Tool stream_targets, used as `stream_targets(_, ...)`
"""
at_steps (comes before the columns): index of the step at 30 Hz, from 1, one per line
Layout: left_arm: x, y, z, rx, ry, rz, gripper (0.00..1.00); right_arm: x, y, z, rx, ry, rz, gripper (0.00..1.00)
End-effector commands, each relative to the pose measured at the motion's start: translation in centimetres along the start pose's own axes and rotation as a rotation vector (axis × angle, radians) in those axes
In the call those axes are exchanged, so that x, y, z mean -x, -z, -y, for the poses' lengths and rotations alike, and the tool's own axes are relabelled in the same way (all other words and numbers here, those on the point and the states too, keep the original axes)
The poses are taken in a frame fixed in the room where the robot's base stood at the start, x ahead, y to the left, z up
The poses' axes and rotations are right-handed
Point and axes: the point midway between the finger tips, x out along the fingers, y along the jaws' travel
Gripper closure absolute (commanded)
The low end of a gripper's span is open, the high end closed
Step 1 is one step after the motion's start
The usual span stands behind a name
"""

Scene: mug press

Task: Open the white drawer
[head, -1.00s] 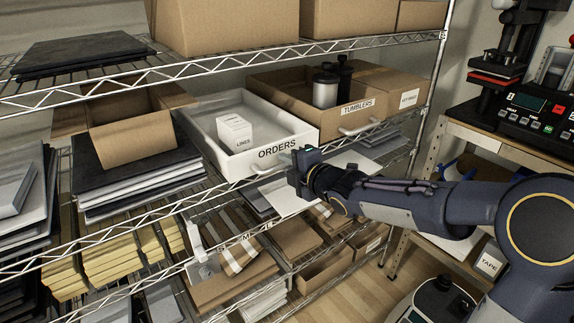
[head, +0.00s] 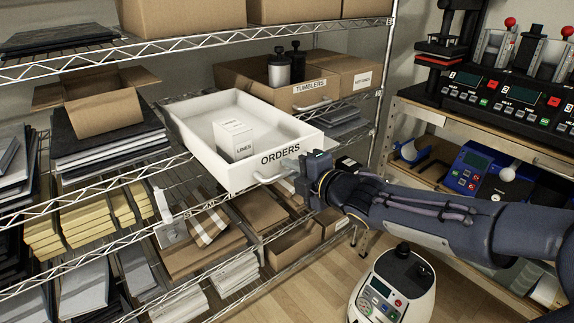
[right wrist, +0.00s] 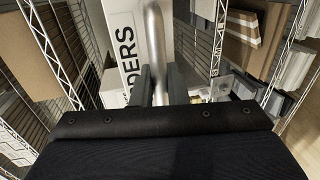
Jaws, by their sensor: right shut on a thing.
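The white drawer (head: 238,176) with the label ORDERS juts out from the middle shelf of the wire rack, past the shelf's front edge, its open top showing a small white box labelled LINES (head: 235,140) inside. My right gripper (head: 300,168) is at the drawer's front, shut on its metal handle (head: 270,178). In the right wrist view the handle (right wrist: 153,42) runs between the two fingers (right wrist: 161,88), with the drawer's lettered front (right wrist: 125,50) just beyond. My left gripper is not in view.
A cardboard box labelled TUMBLERS (head: 308,92) stands right of the drawer. Stacked sheets and an open carton (head: 103,112) are at its left. A bench with machines (head: 505,105) is at the right. A white wheeled device (head: 395,285) stands on the floor.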

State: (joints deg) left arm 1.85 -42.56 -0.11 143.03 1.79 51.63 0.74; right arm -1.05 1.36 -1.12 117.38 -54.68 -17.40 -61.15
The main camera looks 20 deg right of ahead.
Motion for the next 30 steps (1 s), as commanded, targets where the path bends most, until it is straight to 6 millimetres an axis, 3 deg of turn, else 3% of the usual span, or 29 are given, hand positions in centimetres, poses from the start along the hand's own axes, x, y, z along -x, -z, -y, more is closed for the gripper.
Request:
stream_targets(16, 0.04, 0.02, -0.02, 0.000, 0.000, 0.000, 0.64, 0.52, 0.03, 0.16, 0.000, 0.001, -0.001, 1.00)
stream_targets(17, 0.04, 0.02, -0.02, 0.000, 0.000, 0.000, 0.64, 0.52, 0.03, 0.16, 0.000, 0.001, -0.001, 0.85)
stream_targets(21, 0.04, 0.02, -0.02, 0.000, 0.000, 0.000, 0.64, 0.51, 0.02, 0.14, 0.000, 0.000, -0.001, 0.70)
stream_targets(30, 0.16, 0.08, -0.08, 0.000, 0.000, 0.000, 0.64, 0.81, -0.02, 0.02, 0.001, -0.001, 0.000, 0.70)
